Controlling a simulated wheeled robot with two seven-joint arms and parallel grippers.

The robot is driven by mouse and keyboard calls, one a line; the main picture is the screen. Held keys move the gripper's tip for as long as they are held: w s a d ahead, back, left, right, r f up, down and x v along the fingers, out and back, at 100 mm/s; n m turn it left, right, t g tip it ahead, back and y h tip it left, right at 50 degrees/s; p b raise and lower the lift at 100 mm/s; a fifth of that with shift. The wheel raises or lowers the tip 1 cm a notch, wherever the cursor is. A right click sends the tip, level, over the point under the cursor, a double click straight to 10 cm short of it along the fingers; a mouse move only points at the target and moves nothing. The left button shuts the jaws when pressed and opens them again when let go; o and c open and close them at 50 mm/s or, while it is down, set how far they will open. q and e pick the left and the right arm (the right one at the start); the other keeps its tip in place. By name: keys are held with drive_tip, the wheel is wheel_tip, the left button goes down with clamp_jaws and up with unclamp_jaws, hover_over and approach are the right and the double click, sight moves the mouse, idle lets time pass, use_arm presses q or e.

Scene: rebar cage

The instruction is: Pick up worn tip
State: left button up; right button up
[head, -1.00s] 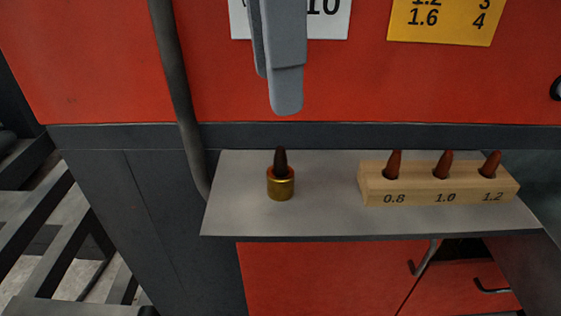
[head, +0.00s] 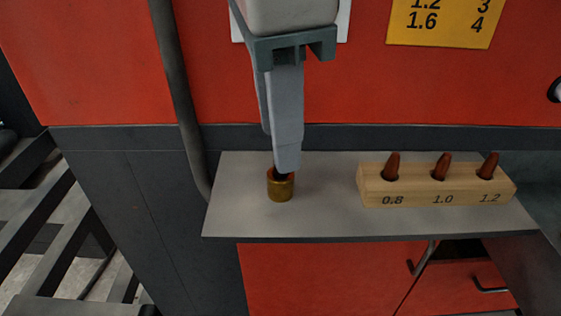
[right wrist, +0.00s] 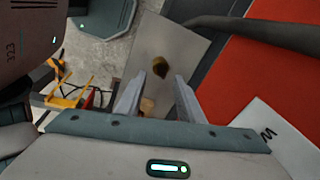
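The worn tip is a dark, pointed piece standing upright in a small brass holder (head: 281,190) on the grey shelf (head: 325,205). In the head view, the fingers of my right gripper (head: 287,166) come down from above and hide most of the tip. In the right wrist view, the two fingers are spread apart, with the dark tip (right wrist: 160,66) in line with the gap between them. The gripper is open and holds nothing. I cannot tell whether a finger touches the tip. My left gripper is not in view.
A wooden block (head: 375,192) with three copper-brown tips, marked 0.8, 1.0 and 1.2, stands on the shelf to the right. A dark hose (head: 178,95) hangs left of the shelf. A red panel (head: 400,90) rises behind.

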drive_tip(key=shift+w+d+f, duration=0.1)
drive_tip(key=shift+w+f, duration=0.15)
drive_tip(key=shift+f, duration=0.65)
drive_tip(key=shift+w+f, duration=0.2)
drive_tip(key=shift+f, duration=0.65)
drive_tip(key=shift+c, duration=0.6)
clamp_jaws()
